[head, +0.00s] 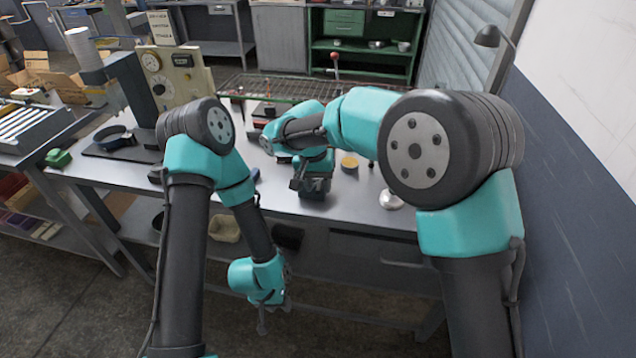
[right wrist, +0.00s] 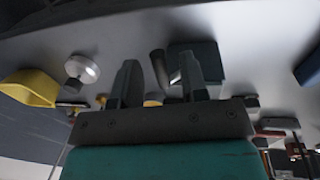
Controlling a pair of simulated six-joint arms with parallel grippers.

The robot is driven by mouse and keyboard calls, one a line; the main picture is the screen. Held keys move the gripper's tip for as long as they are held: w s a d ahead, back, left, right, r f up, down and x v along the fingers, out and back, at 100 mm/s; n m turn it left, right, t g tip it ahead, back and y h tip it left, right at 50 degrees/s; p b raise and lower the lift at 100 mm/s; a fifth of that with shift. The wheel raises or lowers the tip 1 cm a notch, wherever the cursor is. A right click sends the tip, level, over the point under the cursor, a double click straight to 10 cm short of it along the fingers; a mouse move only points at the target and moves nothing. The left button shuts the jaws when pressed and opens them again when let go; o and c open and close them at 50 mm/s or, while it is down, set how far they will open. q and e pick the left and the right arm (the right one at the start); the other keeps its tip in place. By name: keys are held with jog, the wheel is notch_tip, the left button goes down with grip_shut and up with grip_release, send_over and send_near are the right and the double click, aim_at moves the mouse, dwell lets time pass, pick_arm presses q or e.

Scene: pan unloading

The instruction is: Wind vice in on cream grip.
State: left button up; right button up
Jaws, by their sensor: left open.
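I cannot make out the vice or the cream grip for certain in either view. My right gripper (head: 312,186) is over the bench, near its front edge in the head view. In the right wrist view its two fingers (right wrist: 158,88) stand apart. A dark rod (right wrist: 158,66) and a dark blue-grey block (right wrist: 196,60) show beyond the fingers; I cannot tell whether they touch. My left gripper (head: 268,316) hangs low in front of the bench, open and away from its things. My right arm hides part of the bench top.
The metal bench (head: 350,205) carries a silver dome (head: 390,200) and a yellow round piece (head: 349,162) right of my right gripper. A dark pan (head: 113,137) and a cream dial panel (head: 178,77) stand left. A red-knobbed lever (head: 334,57) rises behind. A wall (head: 590,150) bounds the right.

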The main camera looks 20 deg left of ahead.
grip_shut()
jog(key=shift+d, duration=0.1)
dwell(0.3)
jog(key=shift+d+f+y, duration=0.25)
jog(key=shift+d+y, duration=0.05)
jog(key=shift+y, duration=0.5)
jog(key=shift+d+f+y, duration=0.2)
jog(key=shift+d+y, duration=0.1)
jog(key=shift+y, duration=0.5)
jog(key=y, duration=0.1)
jog(key=d+f+y, duration=0.1)
jog(key=y, duration=0.1)
jog(key=shift+w+f+g+y, duration=0.1)
jog(key=shift+f+g+y, duration=0.15)
jog(key=shift+g+y, duration=0.05)
jog(key=f+y, duration=0.1)
jog(key=y, duration=0.2)
jog(key=shift+d+f+y, duration=0.2)
jog(key=shift+f+y, duration=0.75)
jog(key=shift+y, duration=0.65)
jog(key=shift+a, duration=0.1)
